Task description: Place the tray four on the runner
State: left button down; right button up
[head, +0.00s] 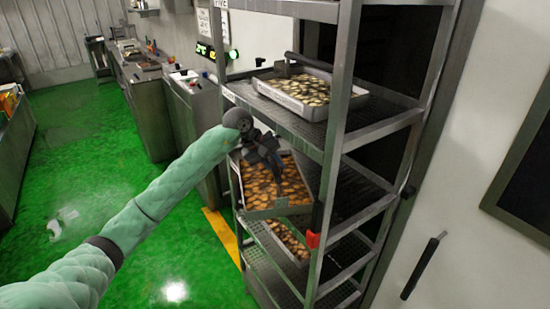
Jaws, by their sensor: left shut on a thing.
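My left gripper (266,155), dark grey, is shut on a metal tray (268,213) of brown, round food pieces. This tray is at the rack's middle level and looks tilted. The gripper hides part of its far side. I cannot tell whether the tray rests on a runner or is held clear. The grey rack (333,130) has several perforated shelves; a middle shelf (360,200) shows to the right of the held tray. No number is readable on the tray. My right gripper is not in view.
Another filled tray (300,103) with a dark handle sits on the shelf above. A third tray (287,238) lies below. A red piece (313,240) is by the rack's front post. Counters (150,100) stand at the back left; green floor is open at left.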

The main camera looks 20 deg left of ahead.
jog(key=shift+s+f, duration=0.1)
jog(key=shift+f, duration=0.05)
pick_arm(q)
jog(key=shift+f, duration=0.1)
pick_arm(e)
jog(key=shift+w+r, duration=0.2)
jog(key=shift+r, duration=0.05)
pick_arm(q)
jog(key=c, duration=1.3)
grip_release()
jog(key=shift+f, duration=0.1)
jog(key=shift+o, duration=0.2)
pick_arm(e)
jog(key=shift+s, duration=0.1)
